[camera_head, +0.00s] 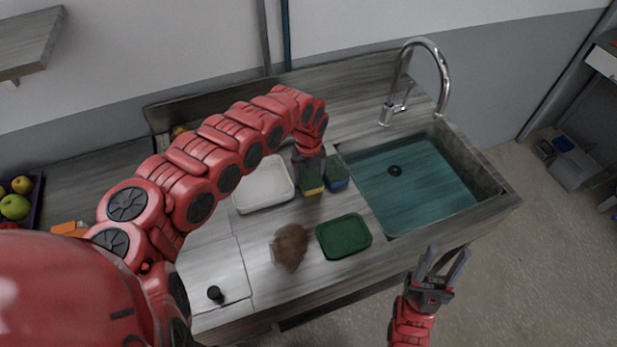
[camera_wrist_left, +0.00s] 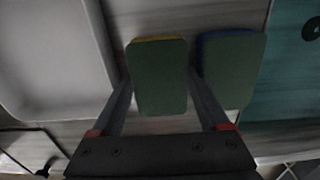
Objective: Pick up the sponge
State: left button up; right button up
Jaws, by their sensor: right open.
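The sponge (camera_head: 312,184), green on top with a yellow lower layer, lies on the counter left of the sink. In the left wrist view the same sponge (camera_wrist_left: 160,78) sits between the two fingers. My left gripper (camera_head: 309,168) is directly above it, with its fingers (camera_wrist_left: 160,92) apart on either side of the sponge. Narrow gaps show beside it; contact at the fingertips is hard to tell. A second sponge (camera_head: 337,174), green and blue, is just to the right, with the right finger between them (camera_wrist_left: 236,68). My right gripper (camera_head: 444,262) is open and empty in front of the counter.
A white tray (camera_head: 264,186) is left of the sponges. A green container (camera_head: 343,237) and a brown fuzzy object (camera_head: 290,246) lie in front. The sink (camera_head: 415,188) with a faucet (camera_head: 443,78) is to the right.

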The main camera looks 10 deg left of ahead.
aim_at(309, 175)
pick_arm(q)
jog(key=c, duration=0.8)
jog(key=shift+o, duration=0.2)
jog(key=shift+a+r, duration=0.1)
jog(key=shift+r, duration=0.4)
notch_tip(309, 175, up, 8)
jog(key=b, duration=0.3)
jog(key=shift+f, duration=0.1)
jog(key=shift+r, duration=0.6)
jog(key=o, duration=0.8)
jog(key=c, duration=0.7)
